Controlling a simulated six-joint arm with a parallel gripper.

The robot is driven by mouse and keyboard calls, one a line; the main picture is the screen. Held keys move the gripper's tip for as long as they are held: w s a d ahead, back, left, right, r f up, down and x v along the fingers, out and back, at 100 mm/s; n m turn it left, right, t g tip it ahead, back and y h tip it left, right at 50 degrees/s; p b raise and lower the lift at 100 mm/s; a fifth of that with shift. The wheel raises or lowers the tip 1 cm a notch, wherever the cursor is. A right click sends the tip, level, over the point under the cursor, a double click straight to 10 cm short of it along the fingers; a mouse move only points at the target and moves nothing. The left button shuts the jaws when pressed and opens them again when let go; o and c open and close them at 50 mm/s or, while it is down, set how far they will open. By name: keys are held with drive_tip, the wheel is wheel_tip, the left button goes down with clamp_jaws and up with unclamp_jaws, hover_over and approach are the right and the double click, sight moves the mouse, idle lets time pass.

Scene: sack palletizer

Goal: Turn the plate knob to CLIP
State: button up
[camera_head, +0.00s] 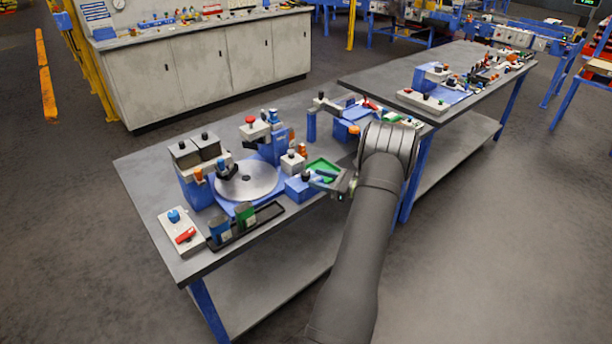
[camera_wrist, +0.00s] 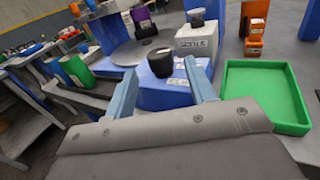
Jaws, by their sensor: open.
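My gripper (camera_wrist: 159,67) is open, its two light blue fingers apart. In the wrist view a black knob (camera_wrist: 160,62) stands on a blue block (camera_wrist: 162,96) and shows in the gap between the fingertips. I cannot tell whether either finger touches it. A small white label beside the right finger seems to read CLIP, but it is blurred. In the head view my gripper (camera_head: 322,181) is over the blue block (camera_head: 298,190), and the white box (camera_head: 292,163) is just behind.
A green tray (camera_wrist: 262,92) lies close to the right of my gripper. A round grey plate (camera_head: 248,181) is on the left, with blue and green cups (camera_head: 244,215) in front. Orange parts (camera_wrist: 255,36) stand behind the tray. A second bench (camera_head: 440,80) is at the right.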

sight(306, 173)
drive_tip(key=x, duration=0.5)
drive_tip(key=c, duration=0.9)
